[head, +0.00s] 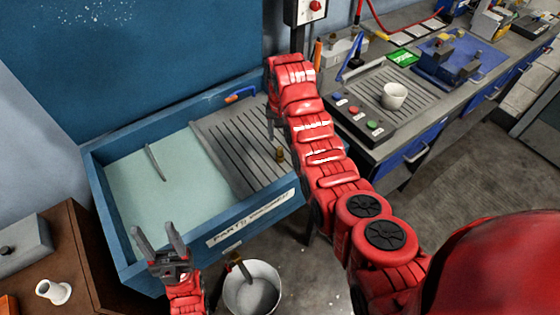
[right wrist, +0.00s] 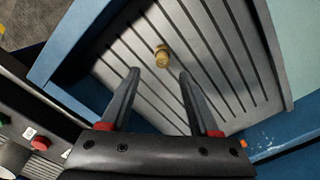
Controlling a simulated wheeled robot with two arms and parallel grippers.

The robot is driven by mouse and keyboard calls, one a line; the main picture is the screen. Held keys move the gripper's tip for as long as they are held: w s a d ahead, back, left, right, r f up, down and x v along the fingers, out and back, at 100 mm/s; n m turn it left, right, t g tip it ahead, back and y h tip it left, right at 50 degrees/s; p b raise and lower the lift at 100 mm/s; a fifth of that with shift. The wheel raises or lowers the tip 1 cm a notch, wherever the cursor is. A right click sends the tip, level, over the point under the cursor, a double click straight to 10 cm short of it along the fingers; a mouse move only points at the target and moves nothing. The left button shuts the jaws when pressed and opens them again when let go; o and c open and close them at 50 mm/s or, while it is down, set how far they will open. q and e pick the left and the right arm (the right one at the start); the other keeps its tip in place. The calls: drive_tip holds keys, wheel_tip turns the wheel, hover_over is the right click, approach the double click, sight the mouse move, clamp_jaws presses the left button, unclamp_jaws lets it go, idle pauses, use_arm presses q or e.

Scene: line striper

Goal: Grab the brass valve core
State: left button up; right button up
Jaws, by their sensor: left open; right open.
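The brass valve core (head: 280,154) is a small brass-coloured piece on the ribbed grey drainboard (head: 222,142) of the blue parts washer. In the right wrist view the valve core (right wrist: 162,58) shows just beyond the fingertips, roughly midway between them. My right gripper (right wrist: 159,75) is open and empty above the drainboard; in the head view it is partly hidden by my red right arm. I cannot tell its exact height over the board. My left gripper (head: 154,232) is open and empty by the front left of the washer.
The washer basin (head: 130,190) holds pale liquid and a thin grey rod (head: 155,162). A bucket (head: 252,288) stands on the floor in front. A workbench with a button box (head: 355,112) and white cup (head: 394,96) is at right. A brown cabinet (head: 60,250) is at left.

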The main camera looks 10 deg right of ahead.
sight(280, 149)
drive_tip(key=shift+f+p, duration=0.65)
drive_tip(key=shift+p, duration=0.25)
drive_tip(key=shift+f, duration=0.4)
drive_tip(key=shift+s+f+p, duration=0.1)
drive_tip(key=shift+f+p, duration=0.2)
drive_tip(key=shift+p, duration=0.15)
drive_tip(key=f, duration=0.1)
drive_tip(key=f+p, duration=0.1)
drive_tip(key=f, duration=0.1)
drive_tip(key=shift+a+p, duration=0.25)
drive_tip(key=shift+p, duration=0.1)
drive_tip(key=shift+f, duration=0.95)
drive_tip(key=shift+c, duration=0.2)
clamp_jaws()
